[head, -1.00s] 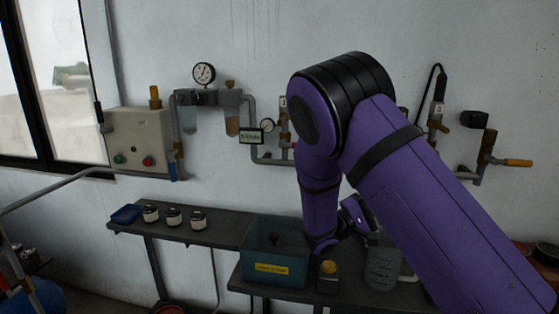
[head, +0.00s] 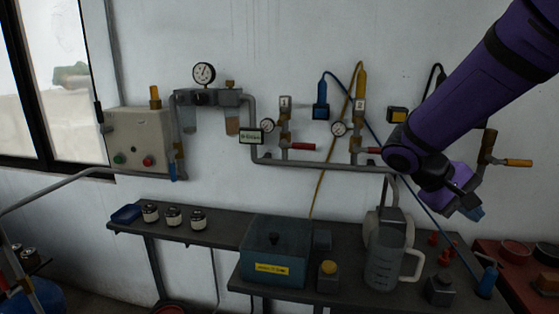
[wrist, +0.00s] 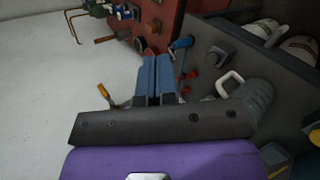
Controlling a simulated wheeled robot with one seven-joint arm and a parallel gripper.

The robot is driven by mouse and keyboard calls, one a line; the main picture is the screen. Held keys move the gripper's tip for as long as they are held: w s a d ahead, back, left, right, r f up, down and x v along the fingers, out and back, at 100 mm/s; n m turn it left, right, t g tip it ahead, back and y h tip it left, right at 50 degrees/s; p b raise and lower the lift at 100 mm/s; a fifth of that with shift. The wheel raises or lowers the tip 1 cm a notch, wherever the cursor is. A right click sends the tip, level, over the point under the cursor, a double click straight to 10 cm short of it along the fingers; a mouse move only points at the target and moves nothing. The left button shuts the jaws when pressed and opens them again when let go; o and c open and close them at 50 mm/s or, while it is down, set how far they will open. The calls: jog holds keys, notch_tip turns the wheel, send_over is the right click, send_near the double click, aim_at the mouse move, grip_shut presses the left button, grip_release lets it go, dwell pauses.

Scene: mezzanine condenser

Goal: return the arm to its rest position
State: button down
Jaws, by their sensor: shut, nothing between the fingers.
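My purple arm reaches in from the upper right in the head view. My gripper (head: 476,213) is at the right, in the air in front of the wall and above the right end of the bench. In the wrist view its two blue fingers (wrist: 157,78) lie side by side, shut with nothing between them. The gripper appears apart from the things around it. The arm hides part of the pipework on the right of the wall.
A clear jug (head: 384,262), a teal bin (head: 274,245) and a yellow-capped bottle (head: 328,277) stand on the dark bench. Wall pipes carry gauges and valves, including an orange-handled one (head: 517,162). A blue cable hangs near my gripper. A red surface (head: 515,275) is at the lower right.

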jog(key=s+a+r+t+y, duration=0.3)
jog(key=s+r+t+y, duration=0.1)
jog(key=s, duration=0.4)
jog(key=s+a+r+m+t+y, duration=0.1)
jog(key=s+a+r+t+y, duration=0.2)
jog(key=s, duration=0.5)
jog(key=t+y, duration=0.1)
jog(key=y, duration=0.1)
jog(key=shift+r+y, duration=0.35)
jog(key=shift+y, duration=0.05)
